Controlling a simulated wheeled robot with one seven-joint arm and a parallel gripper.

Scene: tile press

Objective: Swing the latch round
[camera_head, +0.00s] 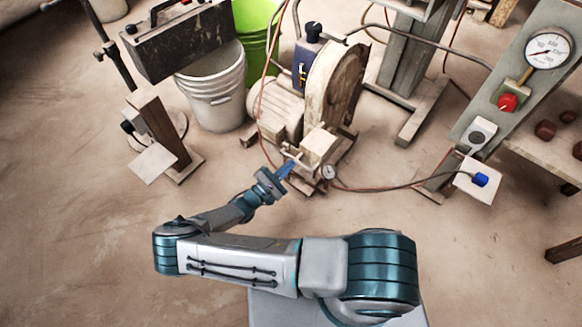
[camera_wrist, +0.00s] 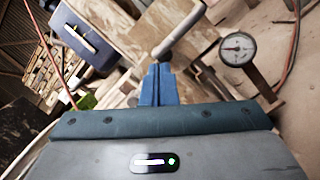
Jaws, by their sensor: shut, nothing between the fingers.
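My gripper (camera_head: 287,168) is shut and empty, its blue fingers together, in front of the pale block on the small machine. In the wrist view the closed fingertips (camera_wrist: 160,68) point at a pale bar (camera_wrist: 180,32) with a rounded end. This bar looks to be the latch. Its rounded end lies just beyond the fingertips; I cannot tell whether they touch. In the head view the pale block (camera_head: 319,146) sits low on the machine, with a thin bar at its left side. The fingers are close to that bar's end.
A small dial gauge (camera_head: 328,172) stands right of the fingers and also shows in the wrist view (camera_wrist: 237,48). Red hoses and cables run around the machine. A large wheel housing (camera_head: 336,85) rises behind. A white bucket (camera_head: 213,90) stands back left.

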